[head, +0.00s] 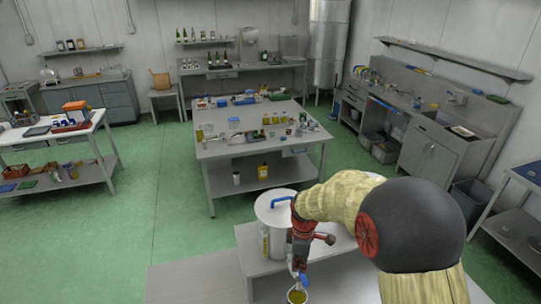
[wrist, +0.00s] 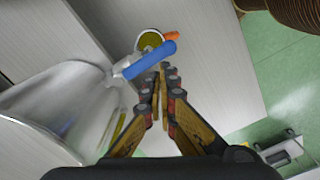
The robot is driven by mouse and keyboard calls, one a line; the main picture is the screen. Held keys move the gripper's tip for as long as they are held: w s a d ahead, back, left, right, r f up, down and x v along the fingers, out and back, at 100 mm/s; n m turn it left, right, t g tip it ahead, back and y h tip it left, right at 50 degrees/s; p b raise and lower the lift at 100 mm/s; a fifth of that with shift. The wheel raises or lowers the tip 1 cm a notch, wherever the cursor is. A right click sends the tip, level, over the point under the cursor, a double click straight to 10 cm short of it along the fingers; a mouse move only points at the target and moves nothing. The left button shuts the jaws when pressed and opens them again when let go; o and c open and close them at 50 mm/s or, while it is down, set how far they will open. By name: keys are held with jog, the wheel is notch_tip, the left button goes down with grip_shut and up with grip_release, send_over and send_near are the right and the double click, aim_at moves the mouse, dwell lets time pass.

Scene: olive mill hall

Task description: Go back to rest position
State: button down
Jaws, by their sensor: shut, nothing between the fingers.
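My gripper (wrist: 164,72) is shut and empty, its fingertips just beside the blue lever (wrist: 150,60) of a metal tap. I cannot tell whether they touch. The tap belongs to the steel tank (wrist: 60,108), which the head view also shows as a lidded cylinder (head: 275,222) on a low bench. A round cup (wrist: 150,38) with yellow-green liquid stands below the tap, partly hidden by the lever; it also shows at the bottom of the head view (head: 297,297). In the head view my gripper (head: 300,264) points down in front of the tank.
A grey worktable (head: 225,150) with bottles and jars stands beyond the tank. A white table (head: 50,137) with tools is at the left, and a sink counter (head: 435,135) at the right. Green floor (head: 160,200) is clear at the left. An orange piece (wrist: 172,35) shows by the cup.

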jog(key=s+d+m+t+b, duration=0.1)
jog(key=s+m+b, duration=0.3)
jog(key=s+b, duration=0.4)
jog(key=s+d+f+m+t+b, duration=0.1)
jog(key=s+d+m+t+b, duration=0.1)
jog(key=s+m+b, duration=0.3)
jog(key=s+d+f+m+t+b, duration=0.1)
jog(key=s+m+b, duration=0.4)
jog(key=s+b, duration=0.6)
jog(key=t+b, duration=0.1)
jog(key=b, duration=0.2)
jog(key=shift+s+d+f+t+b, duration=0.15)
jog(key=shift+s+f+t+b, duration=0.15)
jog(key=shift+s+b, duration=0.1)
